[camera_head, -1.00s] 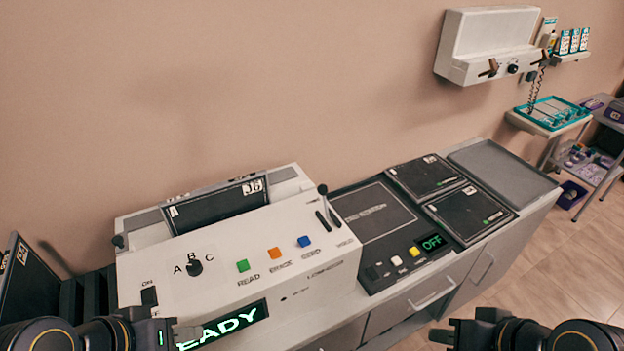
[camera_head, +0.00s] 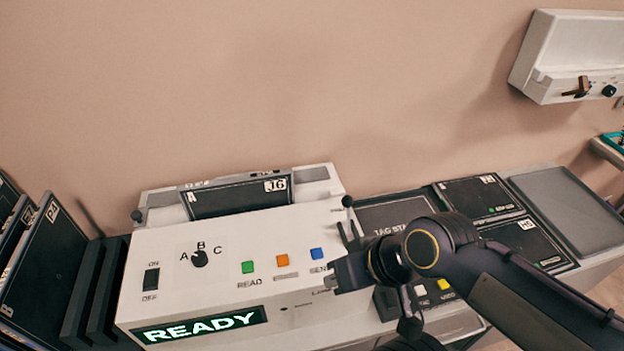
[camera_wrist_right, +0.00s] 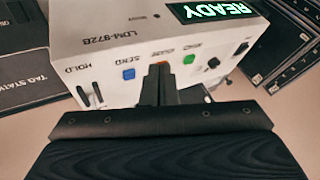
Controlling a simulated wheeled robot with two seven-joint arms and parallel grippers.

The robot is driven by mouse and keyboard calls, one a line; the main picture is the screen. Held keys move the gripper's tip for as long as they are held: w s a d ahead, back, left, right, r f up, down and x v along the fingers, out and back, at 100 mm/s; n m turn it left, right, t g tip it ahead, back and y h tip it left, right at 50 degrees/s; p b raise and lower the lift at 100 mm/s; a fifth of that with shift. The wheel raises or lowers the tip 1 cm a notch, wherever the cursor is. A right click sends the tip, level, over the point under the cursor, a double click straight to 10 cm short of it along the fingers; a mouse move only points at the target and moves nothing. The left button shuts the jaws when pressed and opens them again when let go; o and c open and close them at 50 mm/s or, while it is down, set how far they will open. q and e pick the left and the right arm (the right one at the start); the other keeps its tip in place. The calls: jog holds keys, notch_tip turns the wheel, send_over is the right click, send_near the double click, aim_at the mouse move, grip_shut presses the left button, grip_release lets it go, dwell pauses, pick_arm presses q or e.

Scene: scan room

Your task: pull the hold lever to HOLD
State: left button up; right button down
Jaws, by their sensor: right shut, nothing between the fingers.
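The hold lever (camera_head: 348,202) is a thin dark stem with a black ball knob. It stands up from slots at the right end of the white reader console (camera_head: 215,290). My right gripper (camera_head: 331,283) is at the console's front right, below and slightly left of the lever and apart from it. Its fingers are shut and empty. In the right wrist view the shut fingers (camera_wrist_right: 157,84) point at the console face, near the blue SEND button (camera_wrist_right: 128,74). The HOLD label and dark slots show left of them; the lever knob is not clear there. My left gripper is out of view.
The console has a lit READY display (camera_head: 200,325), a rotary knob (camera_head: 200,259) and green, orange and blue buttons. A dark tag station (camera_head: 385,217) adjoins on the right, partly behind my right arm. Dark cassettes (camera_head: 45,265) stand at left.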

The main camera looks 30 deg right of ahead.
jog(key=shift+w+a, duration=0.1)
notch_tip(320, 180, up, 6)
jog(key=m+g+h+b, duration=0.1)
jog(key=g+h+b, duration=0.1)
jog(key=g, duration=0.1)
send_over(348, 216)
jog(key=s+a, duration=0.4)
jog(key=a, duration=0.1)
jog(key=w+d+m+g+h, duration=0.2)
jog(key=w+d, duration=0.6)
jog(key=w, duration=0.3)
jog(key=shift+w+g+b, duration=0.3)
jog(key=shift+g, duration=0.1)
jog(key=f, duration=0.9)
jog(key=shift+s+d+f, duration=0.1)
jog(key=shift+d+f, duration=0.15)
jog(key=s, duration=0.1)
jog(key=s+a, duration=0.1)
jog(key=s+r+p, duration=0.1)
jog(key=shift+s+a, duration=0.1)
jog(key=shift+a, duration=0.2)
